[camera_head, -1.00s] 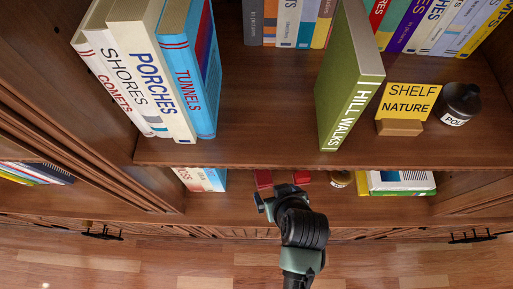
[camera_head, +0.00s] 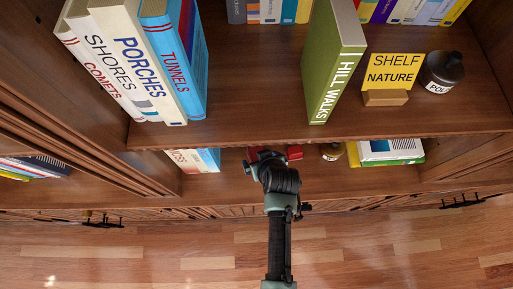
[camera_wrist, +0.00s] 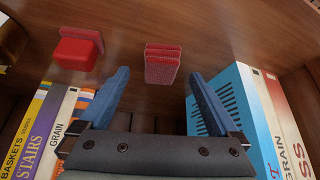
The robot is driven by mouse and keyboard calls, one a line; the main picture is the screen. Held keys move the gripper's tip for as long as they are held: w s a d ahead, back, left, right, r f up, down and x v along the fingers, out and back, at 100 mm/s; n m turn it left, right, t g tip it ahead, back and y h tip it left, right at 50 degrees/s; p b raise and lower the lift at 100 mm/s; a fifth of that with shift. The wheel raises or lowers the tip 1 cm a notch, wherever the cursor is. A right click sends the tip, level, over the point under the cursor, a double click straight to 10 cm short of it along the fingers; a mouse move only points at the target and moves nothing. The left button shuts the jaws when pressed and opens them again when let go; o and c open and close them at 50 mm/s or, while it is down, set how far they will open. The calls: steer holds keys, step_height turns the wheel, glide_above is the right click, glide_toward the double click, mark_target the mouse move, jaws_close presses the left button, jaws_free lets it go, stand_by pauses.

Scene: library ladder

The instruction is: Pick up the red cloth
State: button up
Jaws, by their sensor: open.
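The red cloth (camera_wrist: 162,63) looks like a small folded stack lying on the lower shelf. In the wrist view it is just beyond and between my open fingers, apart from them. My gripper (camera_wrist: 152,88) is open and empty, with blue fingers to either side. In the head view my gripper (camera_head: 263,156) is at the lower shelf's front.
A red box (camera_wrist: 77,50) sits beside the cloth; it also shows in the head view (camera_head: 295,152). The upper shelf (camera_head: 250,122) overhangs. A small jar (camera_head: 332,151) stands to the right.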

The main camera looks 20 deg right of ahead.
steer(key=shift+w+x, duration=0.15)
steer(key=shift+x, duration=0.8)
steer(key=shift+w+x, duration=0.2)
steer(key=shift+x, duration=0.8)
steer(key=shift+a+r, duration=0.15)
steer(key=shift+r, duration=0.05)
jaws_close()
steer(key=shift+r, duration=0.1)
